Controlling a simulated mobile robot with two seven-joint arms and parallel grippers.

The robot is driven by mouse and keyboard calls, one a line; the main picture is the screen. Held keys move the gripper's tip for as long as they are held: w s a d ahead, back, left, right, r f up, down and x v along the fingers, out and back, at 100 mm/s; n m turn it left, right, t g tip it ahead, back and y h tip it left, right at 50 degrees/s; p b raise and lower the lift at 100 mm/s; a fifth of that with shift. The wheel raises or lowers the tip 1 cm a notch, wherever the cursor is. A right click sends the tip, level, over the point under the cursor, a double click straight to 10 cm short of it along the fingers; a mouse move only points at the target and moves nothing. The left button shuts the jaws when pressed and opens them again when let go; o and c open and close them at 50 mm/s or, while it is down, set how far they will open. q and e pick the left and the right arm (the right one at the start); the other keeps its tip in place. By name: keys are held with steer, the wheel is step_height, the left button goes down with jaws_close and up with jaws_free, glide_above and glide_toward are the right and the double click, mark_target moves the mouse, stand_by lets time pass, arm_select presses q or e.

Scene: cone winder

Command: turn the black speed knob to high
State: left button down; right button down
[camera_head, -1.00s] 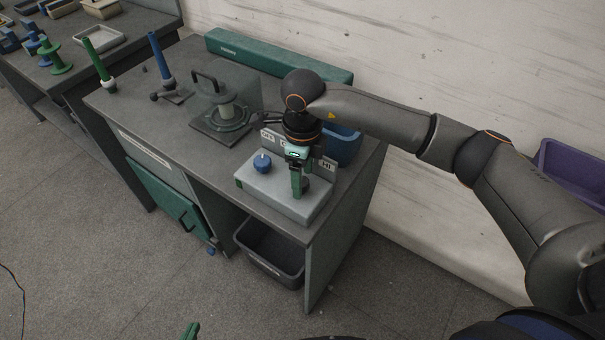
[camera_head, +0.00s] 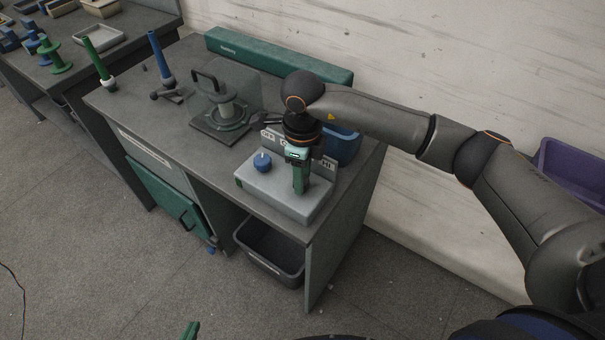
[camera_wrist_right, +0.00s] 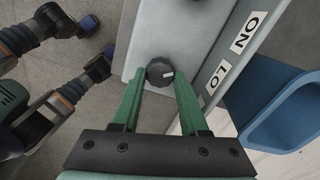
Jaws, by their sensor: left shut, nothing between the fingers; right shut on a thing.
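The black speed knob (camera_wrist_right: 160,71) is on the grey control box (camera_head: 262,190). In the right wrist view its white mark is on the right, facing the LO label (camera_wrist_right: 215,80). My right gripper (camera_head: 299,190) points down over the box and is shut on the knob, with one green finger on each side. In the head view the gripper hides the knob. The HI label (camera_head: 328,164) stands behind, right of the gripper. My left gripper (camera_head: 191,330) shows only as a green tip at the bottom edge, shut and empty, away from the table.
A blue knob (camera_head: 262,163) sits on the box, left of my right gripper. A blue bin (camera_head: 345,148) stands behind the labels. A winder plate with a handle (camera_head: 218,118) is further left. A dark bin (camera_head: 270,255) is under the table.

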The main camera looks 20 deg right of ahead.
stand_by(0.4)
steer(key=m, duration=0.3)
steer(key=shift+b, duration=0.35)
steer(key=m, duration=0.3)
steer(key=shift+m, duration=0.3)
steer(key=m, duration=0.3)
steer(key=shift+s+a+b, duration=0.1)
steer(key=shift+b, duration=0.25)
steer(key=shift+m, duration=2.2)
steer(key=shift+c, duration=2.2)
jaws_free()
